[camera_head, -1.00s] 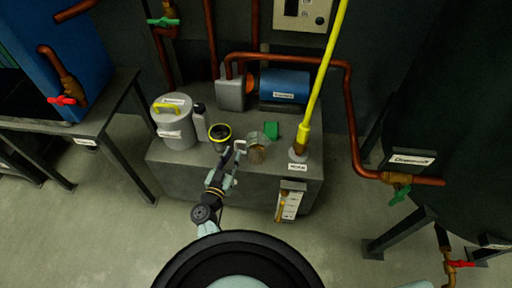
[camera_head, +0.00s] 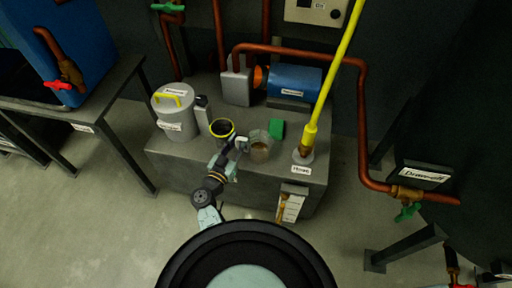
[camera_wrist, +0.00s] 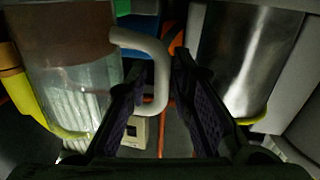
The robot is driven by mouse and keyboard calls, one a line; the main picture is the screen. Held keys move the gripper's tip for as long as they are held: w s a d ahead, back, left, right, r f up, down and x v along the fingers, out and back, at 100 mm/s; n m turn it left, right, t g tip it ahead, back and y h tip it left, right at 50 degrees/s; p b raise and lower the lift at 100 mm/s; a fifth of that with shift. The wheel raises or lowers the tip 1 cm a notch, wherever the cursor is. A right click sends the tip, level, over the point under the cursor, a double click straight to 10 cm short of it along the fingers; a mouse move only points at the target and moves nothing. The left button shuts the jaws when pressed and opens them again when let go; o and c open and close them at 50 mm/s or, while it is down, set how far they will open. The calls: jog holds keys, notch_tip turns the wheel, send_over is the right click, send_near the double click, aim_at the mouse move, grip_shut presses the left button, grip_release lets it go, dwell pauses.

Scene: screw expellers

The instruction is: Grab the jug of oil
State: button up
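The jug of oil (camera_head: 261,150) is a clear vessel with brown liquid, standing on the grey bench top. Its pale handle (camera_head: 242,143) points left, toward my gripper (camera_head: 236,149). In the wrist view the jug (camera_wrist: 70,85) fills the left side, and its handle (camera_wrist: 160,88) lies between my two dark fingers. My gripper (camera_wrist: 159,64) is open, with a gap visible between the fingers and the handle. The fingers are on either side of the handle and do not visibly clamp it.
A yellow-rimmed dark cup (camera_head: 222,131) stands close left of my gripper; its metal side (camera_wrist: 243,60) fills the wrist view's right. A grey can (camera_head: 174,118) stands farther left. A green block (camera_head: 277,129), blue motor (camera_head: 295,82) and yellow pole (camera_head: 335,75) are behind and right.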

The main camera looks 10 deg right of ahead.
grip_shut()
dwell(0.3)
jog(key=shift+d+r, duration=0.1)
jog(key=shift+r, duration=0.1)
dwell(0.4)
